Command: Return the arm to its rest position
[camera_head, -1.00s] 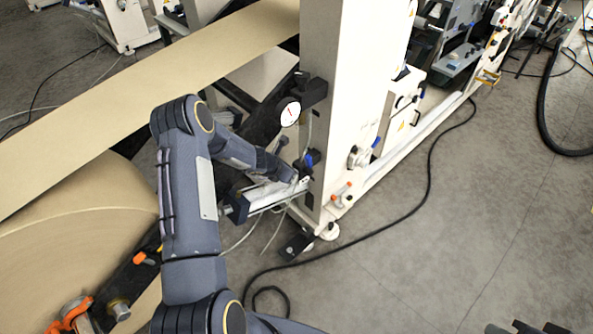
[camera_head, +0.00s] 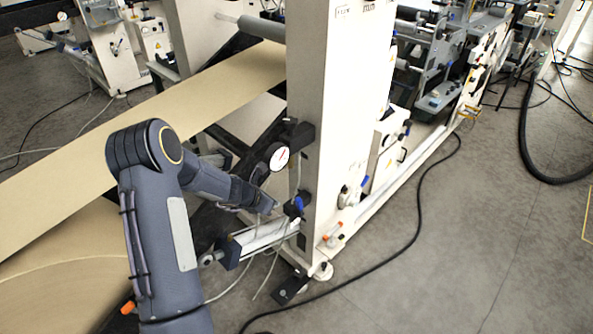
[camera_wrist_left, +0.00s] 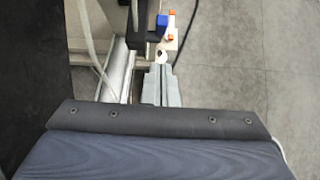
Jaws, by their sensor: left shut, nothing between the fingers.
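My left arm (camera_head: 160,235) comes in from the lower left and reaches toward the white machine column. My left gripper (camera_head: 268,206) is beside the column, below the round gauge (camera_head: 279,158) and left of a blue knob (camera_head: 296,204). In the left wrist view its two grey fingers (camera_wrist_left: 161,85) are shut together with nothing between them. In that view a blue part (camera_wrist_left: 162,24) and an orange part (camera_wrist_left: 171,14) show just beyond the fingertips. My right gripper is not in view.
The white column (camera_head: 335,110) stands close to the gripper. A silver cylinder (camera_head: 262,236) with loose tubes lies just below it. A brown paper web (camera_head: 130,130) runs behind my arm above a large roll (camera_head: 60,280). Grey floor (camera_head: 440,250) with a black cable is open at right.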

